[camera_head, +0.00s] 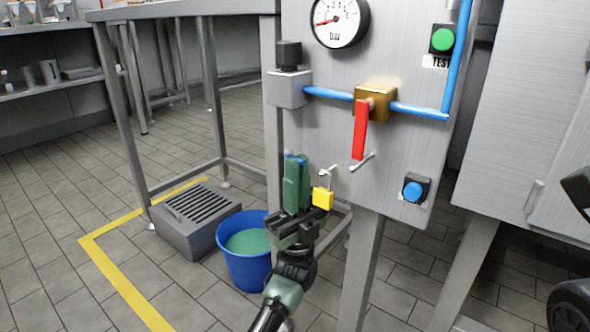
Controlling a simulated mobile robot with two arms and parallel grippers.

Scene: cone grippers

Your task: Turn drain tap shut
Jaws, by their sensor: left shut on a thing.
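My left gripper (297,160) reaches up from the bottom, with its green fingers in front of the lower left of the steel panel (400,185). It is shut. A small bit of blue, which looks like part of the drain tap (290,156), shows at the fingertips; the fingers hide the rest, so its angle cannot be told. A brass valve (374,103) on the blue pipe has a red lever (360,130) pointing down. My right gripper is not in view.
A yellow padlock (322,199) is close to the right of my left fingers. A thin peg (363,162) sticks out below the red lever. A blue bucket (247,268) with green liquid stands below on the floor, beside a grey slotted box (185,235). A gauge (340,20) is above.

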